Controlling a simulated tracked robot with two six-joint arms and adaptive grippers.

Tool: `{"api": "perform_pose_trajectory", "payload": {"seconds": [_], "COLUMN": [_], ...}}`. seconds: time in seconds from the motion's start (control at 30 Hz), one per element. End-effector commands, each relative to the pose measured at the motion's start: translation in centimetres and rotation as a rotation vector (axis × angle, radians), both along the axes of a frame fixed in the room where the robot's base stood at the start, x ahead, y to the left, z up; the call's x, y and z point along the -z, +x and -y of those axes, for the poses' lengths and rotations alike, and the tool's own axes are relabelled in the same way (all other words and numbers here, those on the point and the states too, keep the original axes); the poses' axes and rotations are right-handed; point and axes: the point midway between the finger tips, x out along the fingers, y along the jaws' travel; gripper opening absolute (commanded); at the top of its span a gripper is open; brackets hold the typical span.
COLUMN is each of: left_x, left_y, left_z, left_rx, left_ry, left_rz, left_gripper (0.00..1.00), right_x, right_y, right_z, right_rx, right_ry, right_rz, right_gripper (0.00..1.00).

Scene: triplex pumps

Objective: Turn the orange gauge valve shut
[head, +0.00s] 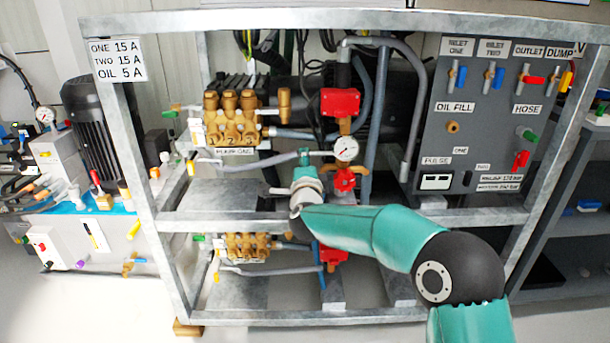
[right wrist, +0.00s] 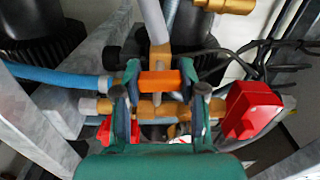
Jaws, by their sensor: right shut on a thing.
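The orange gauge valve handle (right wrist: 160,82) lies crosswise between the two fingers of my right gripper (right wrist: 160,73) in the right wrist view. The fingers are shut on it, one at each end. Brass fittings (right wrist: 155,108) show just below the handle. In the head view my right arm reaches in from the lower right, and its gripper (head: 304,158) is inside the frame, left of the round white gauge (head: 346,149). The orange handle cannot be made out there; the gripper hides that spot. My left gripper is not in view.
A red part (right wrist: 250,108) sits close right of the gripper in the right wrist view, and a blue hose (right wrist: 55,75) runs in from the left. In the head view the brass pump (head: 232,120), the red block (head: 340,102) and the frame's middle rail (head: 215,221) surround the arm.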

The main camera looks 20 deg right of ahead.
Motion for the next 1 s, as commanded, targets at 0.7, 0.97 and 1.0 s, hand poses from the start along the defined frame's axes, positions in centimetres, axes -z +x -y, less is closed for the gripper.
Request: {"api": "perform_pose_trajectory", "payload": {"seconds": [0.7,0.97,1.0], "left_x": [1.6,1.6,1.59], "left_y": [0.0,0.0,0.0], "left_z": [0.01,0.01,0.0], "left_rx": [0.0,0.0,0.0], "left_ry": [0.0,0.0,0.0], "left_rz": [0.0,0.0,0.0], "left_gripper": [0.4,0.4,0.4], "right_x": [0.51,0.42,0.38], "right_y": [-0.04,-0.01,-0.01], "right_z": [0.5,0.34,0.29], "right_rx": [0.011,0.007,0.006], "right_ry": [0.12,0.117,0.117], "right_rz": [0.026,0.027,0.028], "right_gripper": [0.06,0.67,0.67]}}
